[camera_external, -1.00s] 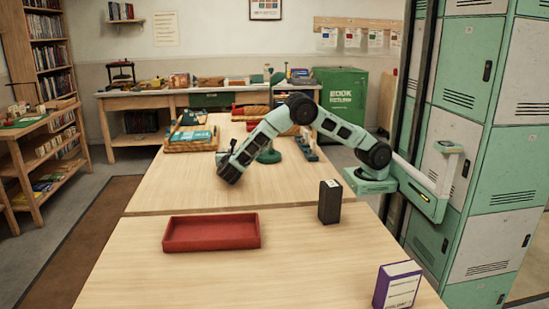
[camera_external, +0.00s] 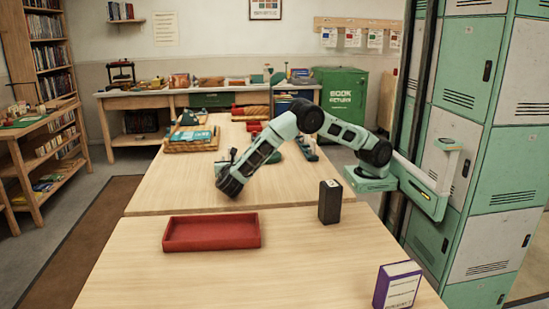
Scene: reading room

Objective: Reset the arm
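My arm reaches in from the right over the long wooden table (camera_external: 150,245). My gripper (camera_external: 228,186) is at the low end of the arm, pointing down above the table behind the red tray. Its fingers are too small and dark to tell whether they are open or shut. No object can be made out in it.
An empty red tray (camera_external: 212,246) lies on the near table. A black box (camera_external: 329,202) stands to its right, and a purple and white box (camera_external: 397,285) stands at the front right. Books (camera_external: 192,139) lie at the far left. Green lockers (camera_external: 480,150) stand at the right.

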